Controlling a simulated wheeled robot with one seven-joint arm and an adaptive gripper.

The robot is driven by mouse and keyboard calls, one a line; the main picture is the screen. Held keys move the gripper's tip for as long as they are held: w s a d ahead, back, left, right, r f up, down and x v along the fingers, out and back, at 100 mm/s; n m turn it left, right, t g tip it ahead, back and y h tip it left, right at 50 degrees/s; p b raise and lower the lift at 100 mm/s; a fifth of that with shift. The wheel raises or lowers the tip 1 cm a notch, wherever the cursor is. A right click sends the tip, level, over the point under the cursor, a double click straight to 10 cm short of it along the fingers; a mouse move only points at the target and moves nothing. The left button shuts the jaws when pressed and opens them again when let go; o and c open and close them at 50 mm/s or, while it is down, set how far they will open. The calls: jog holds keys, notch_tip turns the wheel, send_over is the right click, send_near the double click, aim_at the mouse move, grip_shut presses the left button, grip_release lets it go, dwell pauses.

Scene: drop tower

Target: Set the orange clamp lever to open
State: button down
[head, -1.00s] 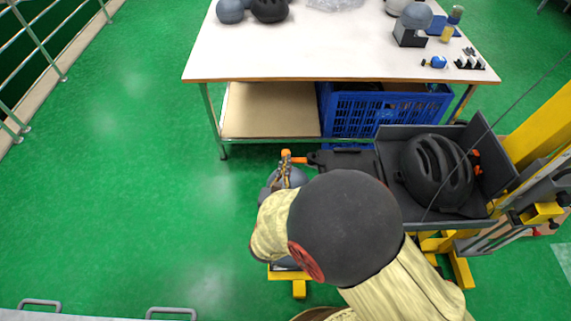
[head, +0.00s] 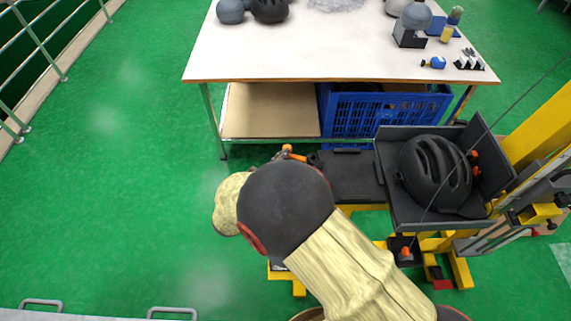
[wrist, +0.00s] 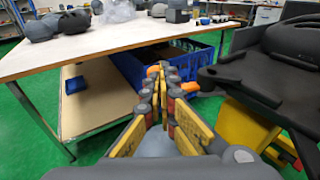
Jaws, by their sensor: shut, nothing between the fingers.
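An orange lever (head: 293,153), which I take for the clamp lever, shows at the left end of a dark grey platform, just beyond my arm in the head view. In the wrist view its orange parts show at the fingertips: one orange piece (wrist: 153,71) just left of them and another to their right. My gripper (wrist: 164,72) is shut and empty, its tips close against the lever; whether they touch it I cannot tell. In the head view my arm hides most of the gripper and part of the lever's mount.
A black helmet (head: 435,172) sits in a grey tray (head: 408,213) beside the yellow tower (head: 540,125). Another orange knob (head: 405,252) is below the tray. A workbench (head: 330,50) with a blue crate (head: 385,112) stands behind. Green floor at left is clear.

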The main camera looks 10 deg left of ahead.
jog(key=shift+w+a+m+g+h+p, duration=0.1)
jog(key=shift+w+m+g+h+p, duration=0.45)
jog(key=shift+w+m+g+h, duration=0.75)
jog(key=shift+w+m+g+h+p, duration=0.6)
jog(key=shift+w+m+h, duration=0.9)
jog(key=shift+h, duration=0.7)
